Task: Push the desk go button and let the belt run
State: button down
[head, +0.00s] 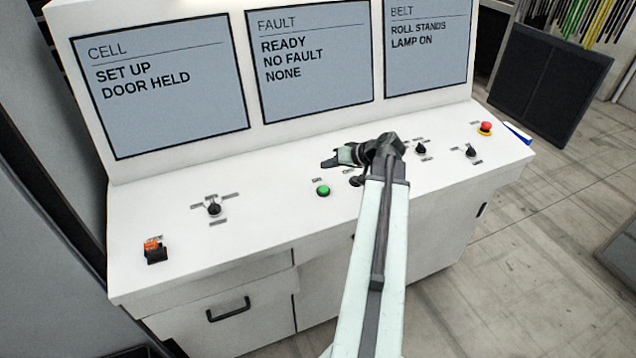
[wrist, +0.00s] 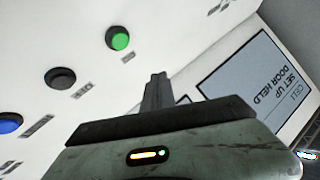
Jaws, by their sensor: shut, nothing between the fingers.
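A green button (head: 323,189) sits on the white desk top (head: 270,225), left of my arm. It also shows in the wrist view (wrist: 120,38), with a small label too blurred to read. My gripper (head: 326,163) is shut and empty, just beyond the green button and apart from it. In the wrist view my shut fingers (wrist: 157,78) point past the button, to its right. The belt screen (head: 428,45) reads ROLL STANDS, LAMP ON. The belt itself is not in view.
A black button (wrist: 60,78) and a blue button (wrist: 10,122) lie in line with the green one. A black selector (head: 214,208) and orange switch (head: 153,250) are at left. A red stop button (head: 485,128) is at right. The cell screen (head: 160,85) reads DOOR HELD.

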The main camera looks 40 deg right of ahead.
jog(key=b, duration=0.8)
send_over(327, 191)
notch_tip(327, 191, down, 8)
jog(key=shift+s+a+r, duration=0.1)
jog(key=shift+f+b, duration=0.4)
jog(key=shift+f, duration=0.05)
dwell(1.3)
jog(key=shift+f+b, duration=0.35)
jog(key=shift+b, duration=0.05)
